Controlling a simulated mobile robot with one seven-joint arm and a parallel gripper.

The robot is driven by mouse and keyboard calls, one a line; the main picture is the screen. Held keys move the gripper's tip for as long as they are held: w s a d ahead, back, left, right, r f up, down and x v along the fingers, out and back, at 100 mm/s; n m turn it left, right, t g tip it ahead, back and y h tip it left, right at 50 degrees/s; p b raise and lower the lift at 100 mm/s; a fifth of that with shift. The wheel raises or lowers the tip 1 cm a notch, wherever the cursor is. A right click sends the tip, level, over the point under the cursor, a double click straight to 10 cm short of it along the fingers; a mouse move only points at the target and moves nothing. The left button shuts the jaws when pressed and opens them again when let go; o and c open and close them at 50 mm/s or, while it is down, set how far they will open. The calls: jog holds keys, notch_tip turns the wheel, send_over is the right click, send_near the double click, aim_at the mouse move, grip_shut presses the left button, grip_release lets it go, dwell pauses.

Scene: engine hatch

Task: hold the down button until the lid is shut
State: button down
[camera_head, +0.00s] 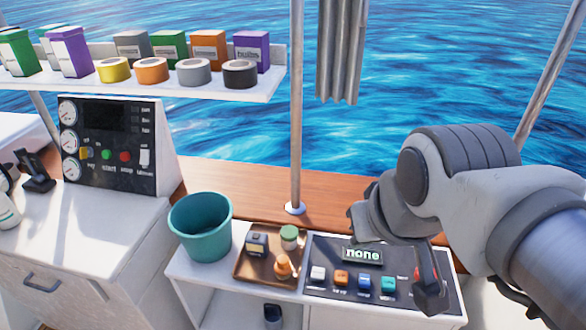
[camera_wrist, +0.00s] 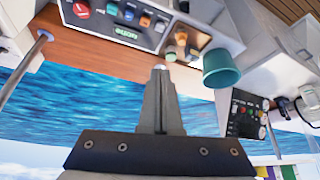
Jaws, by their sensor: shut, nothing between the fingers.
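The control panel (camera_head: 325,285) lies at the lower middle of the head view, with a small display (camera_head: 362,255) reading "none". Below the display is a row of buttons: white (camera_head: 318,273), orange (camera_head: 342,278), blue (camera_head: 364,283) and teal (camera_head: 388,284). Their labels are too small to read. A red control (camera_head: 417,273) at the panel's right is partly covered by my arm. In the wrist view the panel (camera_wrist: 146,40) appears upside down at the top. My gripper (camera_wrist: 160,70) is shut and empty, apart from the buttons. No lid is recognisable.
A brown tray (camera_head: 240,270) with small items sits left of the panel, beside a teal bucket (camera_head: 201,228). A metal pole (camera_head: 296,120) rises behind. A gauge console (camera_head: 110,145) and a shelf (camera_head: 190,85) of boxes and tape rolls are at left.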

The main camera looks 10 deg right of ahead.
jog(key=m+g+b, duration=0.6)
jog(key=m+b, duration=0.4)
jog(key=m, duration=1.2)
send_over(318, 272)
notch_tip(318, 272, down, 23)
jog(key=shift+w+r, duration=0.1)
notch_tip(318, 272, down, 14)
jog(key=b, duration=0.4)
jog(key=shift+b, duration=0.3)
